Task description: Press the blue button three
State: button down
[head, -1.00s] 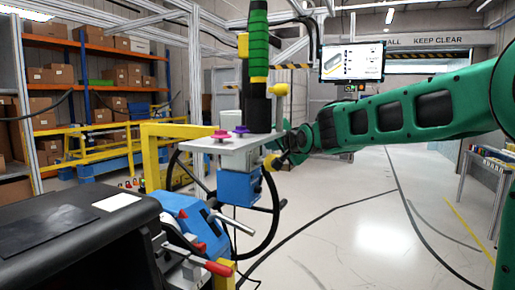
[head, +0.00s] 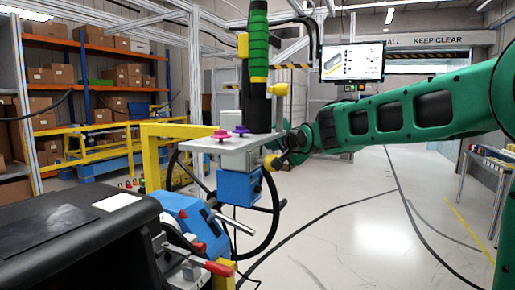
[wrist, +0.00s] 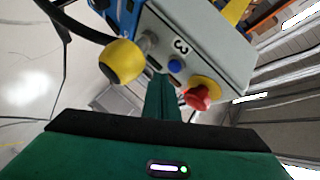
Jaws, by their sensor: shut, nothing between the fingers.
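In the wrist view, a grey control box (wrist: 208,47) bears a label with the number 3. A small round blue button (wrist: 174,67) sits beside that label. My gripper (wrist: 161,78) is shut and empty. Its narrow green fingertips end just below and left of the blue button in the picture. I cannot tell whether they touch it. The fingertips are not clear there.
A red mushroom button (wrist: 197,98) on a yellow base sits close to the blue button. A yellow ball knob (wrist: 121,61) stands on the other side. In the head view, a green-and-black upright tool (head: 258,55) is near the plate, and a black wheel (head: 276,205) is below.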

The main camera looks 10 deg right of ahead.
jog(key=shift+a, duration=0.1)
dwell(0.3)
jog(key=shift+w+a, duration=0.1)
jog(key=shift+a, duration=0.2)
